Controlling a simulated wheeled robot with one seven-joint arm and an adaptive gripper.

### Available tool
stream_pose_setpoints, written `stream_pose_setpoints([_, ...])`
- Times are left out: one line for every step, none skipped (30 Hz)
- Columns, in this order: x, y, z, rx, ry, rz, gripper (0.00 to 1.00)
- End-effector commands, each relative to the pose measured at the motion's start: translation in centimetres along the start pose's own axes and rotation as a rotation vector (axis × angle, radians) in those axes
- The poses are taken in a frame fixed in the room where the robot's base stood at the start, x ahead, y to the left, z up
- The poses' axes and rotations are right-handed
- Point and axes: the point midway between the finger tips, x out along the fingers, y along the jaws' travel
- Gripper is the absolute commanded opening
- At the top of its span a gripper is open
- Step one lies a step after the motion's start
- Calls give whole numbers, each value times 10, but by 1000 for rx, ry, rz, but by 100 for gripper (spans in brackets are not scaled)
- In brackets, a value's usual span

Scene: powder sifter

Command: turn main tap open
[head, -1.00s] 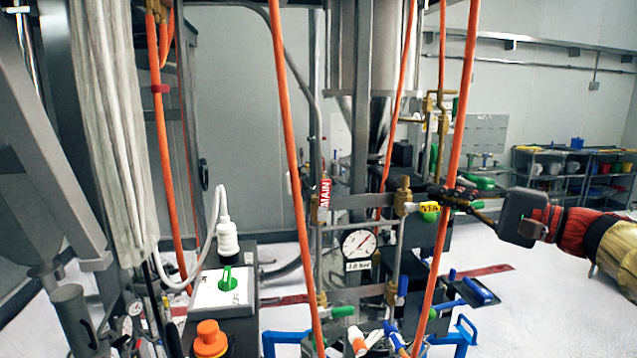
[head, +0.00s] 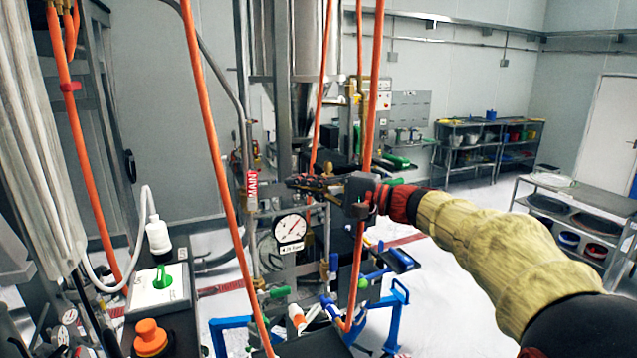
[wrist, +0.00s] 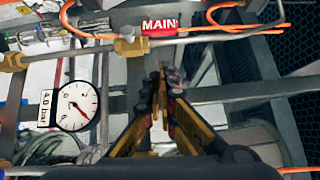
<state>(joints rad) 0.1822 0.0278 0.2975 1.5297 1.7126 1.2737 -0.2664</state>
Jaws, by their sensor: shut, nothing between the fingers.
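The main tap (head: 252,184) is a red handle with a white MAIN label, standing upright beside a vertical grey pipe in the head view. In the wrist view, the red MAIN handle (wrist: 160,25) lies above the fingertips in the picture, next to a brass fitting (wrist: 131,46) on the pipe. My gripper (head: 289,182) is shut and empty, a little right of the handle in the head view. Its dark fingertips (wrist: 163,76) are together in the wrist view. A gap shows between fingers and handle in both views; its depth is hard to tell.
A round pressure gauge (head: 290,229) hangs below my gripper; its tag reads 4.0 bar in the wrist view (wrist: 77,106). Orange hoses (head: 215,150) run close on both sides. A green-knobbed box (head: 162,281) stands lower left. Shelves (head: 490,150) stand far right.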

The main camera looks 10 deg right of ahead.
Motion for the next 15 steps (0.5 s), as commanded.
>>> stream_pose_setpoints([11,-2,1,2,-5,1,0])
stream_pose_setpoints([16,-2,1,2,-4,1,0])
stream_pose_setpoints([20,-3,7,1,-4,1,0])
stream_pose_setpoints([23,-3,11,0,-4,1,0])
stream_pose_setpoints([26,-2,14,0,-3,1,0])
stream_pose_setpoints([29,-2,17,1,-2,1,0])
stream_pose_setpoints([32,-2,20,1,-2,0,0])
stream_pose_setpoints([34,-2,22,1,-2,0,0])
stream_pose_setpoints([36,-2,24,1,-2,0,0])
stream_pose_setpoints([37,-2,25,0,-2,0,0])
stream_pose_setpoints([38,-1,26,0,-1,0,0])
stream_pose_setpoints([40,0,27,0,-1,1,0])
stream_pose_setpoints([40,0,28,0,0,1,0])
stream_pose_setpoints([41,0,28,0,0,1,0])
stream_pose_setpoints([41,0,29,0,0,1,0])
